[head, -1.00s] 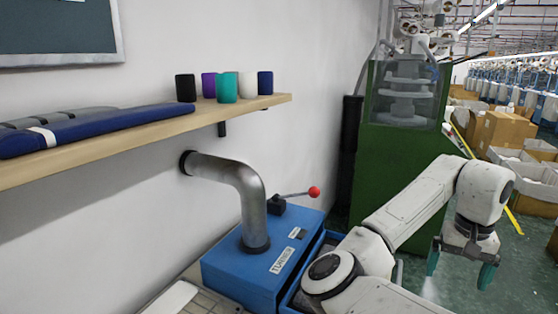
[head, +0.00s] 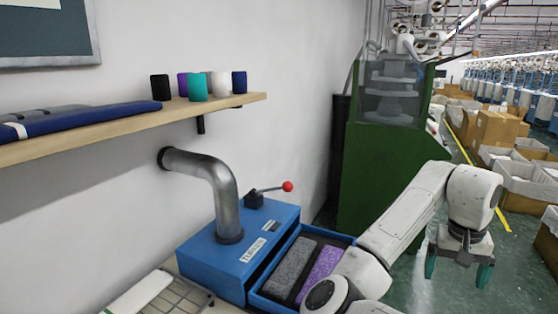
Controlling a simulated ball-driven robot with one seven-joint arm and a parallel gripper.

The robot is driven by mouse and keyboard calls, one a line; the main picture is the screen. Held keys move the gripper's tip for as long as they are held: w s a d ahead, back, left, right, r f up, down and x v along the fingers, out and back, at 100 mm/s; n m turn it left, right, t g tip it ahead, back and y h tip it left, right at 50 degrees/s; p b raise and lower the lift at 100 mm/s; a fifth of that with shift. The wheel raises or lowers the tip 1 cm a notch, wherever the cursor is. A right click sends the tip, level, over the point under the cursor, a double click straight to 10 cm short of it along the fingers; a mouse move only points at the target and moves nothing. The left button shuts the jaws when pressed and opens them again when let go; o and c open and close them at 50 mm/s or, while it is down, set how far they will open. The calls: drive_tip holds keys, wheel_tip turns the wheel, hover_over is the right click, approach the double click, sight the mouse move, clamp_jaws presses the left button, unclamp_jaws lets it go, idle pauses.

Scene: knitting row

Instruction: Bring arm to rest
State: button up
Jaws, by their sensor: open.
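My gripper (head: 458,272) hangs from the end of my white arm at the right of the head view. Its two teal fingers point down and stand apart, open, with nothing between them. It is over the green floor, to the right of the blue machine and clear of it.
A blue machine (head: 232,258) with a red-knobbed lever (head: 288,187) has an open blue drawer (head: 345,238) holding grey and purple pieces. A wooden shelf (head: 130,128) carries several cups and folded fabric. A green machine (head: 375,180) stands behind my arm. Cardboard boxes (head: 497,130) lie at right.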

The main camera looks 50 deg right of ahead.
drive_tip(key=w+a+f+n+t+h, duration=0.1)
drive_tip(key=w+a+f+n+h, duration=0.1)
drive_tip(key=w+a+f+n, duration=0.4)
drive_tip(key=w+a+f+n+t+h, duration=0.15)
drive_tip(key=w+a+f+n, duration=0.25)
drive_tip(key=a+f, duration=0.4)
drive_tip(key=s+a+f+n+y, duration=0.1)
drive_tip(key=s+a+f, duration=0.1)
drive_tip(key=a, duration=0.5)
drive_tip(key=s+a+f+n+y, duration=0.1)
drive_tip(key=s+a+f+y, duration=0.1)
drive_tip(key=a+f, duration=0.3)
drive_tip(key=s+a+f+n+y, duration=0.1)
drive_tip(key=s+a+f+n, duration=0.1)
drive_tip(key=a, duration=0.6)
drive_tip(key=shift+s+a+f+g, duration=0.25)
drive_tip(key=shift+a+f+g, duration=0.15)
drive_tip(key=shift+f, duration=0.25)
